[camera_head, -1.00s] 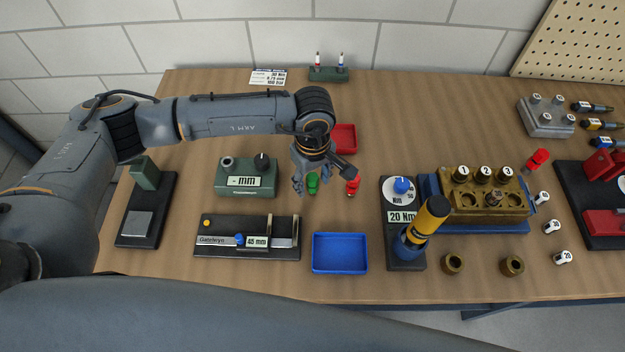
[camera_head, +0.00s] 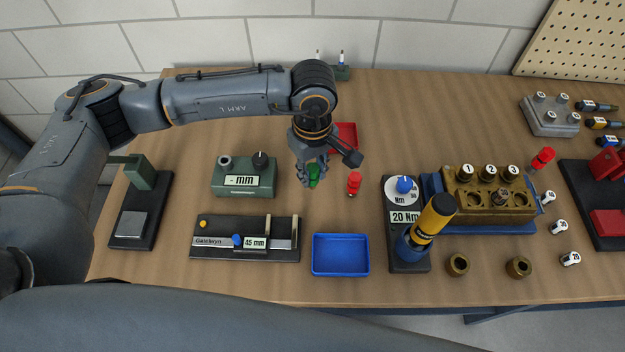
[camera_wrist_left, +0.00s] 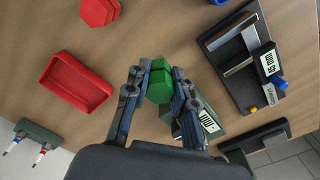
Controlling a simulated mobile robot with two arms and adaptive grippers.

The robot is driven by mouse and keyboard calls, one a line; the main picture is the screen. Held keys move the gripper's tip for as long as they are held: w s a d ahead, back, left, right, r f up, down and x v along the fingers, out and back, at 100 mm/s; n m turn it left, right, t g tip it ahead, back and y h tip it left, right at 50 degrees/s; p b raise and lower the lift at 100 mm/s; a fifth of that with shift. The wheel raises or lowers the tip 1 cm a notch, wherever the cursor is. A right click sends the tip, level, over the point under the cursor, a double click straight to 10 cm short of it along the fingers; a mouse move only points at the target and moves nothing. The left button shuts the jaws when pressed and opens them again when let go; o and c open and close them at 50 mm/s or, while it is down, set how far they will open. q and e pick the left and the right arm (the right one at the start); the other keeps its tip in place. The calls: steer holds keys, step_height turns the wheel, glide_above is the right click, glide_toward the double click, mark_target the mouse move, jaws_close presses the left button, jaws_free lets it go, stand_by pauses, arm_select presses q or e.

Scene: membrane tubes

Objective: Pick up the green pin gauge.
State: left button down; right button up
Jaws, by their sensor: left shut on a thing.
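The green pin gauge (camera_head: 314,172) is between the fingers of my left gripper (camera_head: 312,173), right of the green mm gauge block. In the left wrist view the green gauge (camera_wrist_left: 160,82) shows as a faceted green head, with the left gripper's fingers (camera_wrist_left: 158,88) shut on both sides of it. The lower part of the gauge is hidden there. In the head view it is at or just above the table; I cannot tell which. My right gripper is not in view.
A red pin gauge (camera_head: 354,183) stands close to the right. A red tray (camera_head: 346,134) is behind, a blue tray (camera_head: 340,272) in front. The green mm device (camera_head: 245,191) and the 45 mm caliper stand (camera_head: 215,253) are to the left. A torque tester (camera_head: 408,265) stands further right.

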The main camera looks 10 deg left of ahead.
arm_select(q)
steer(key=s+d+r+b, duration=0.2)
steer(key=s+r+b, duration=0.2)
steer(key=s+r, duration=0.4)
steer(key=s, duration=0.5)
steer(key=shift+d+r, duration=0.3)
steer(key=shift+r, duration=0.1)
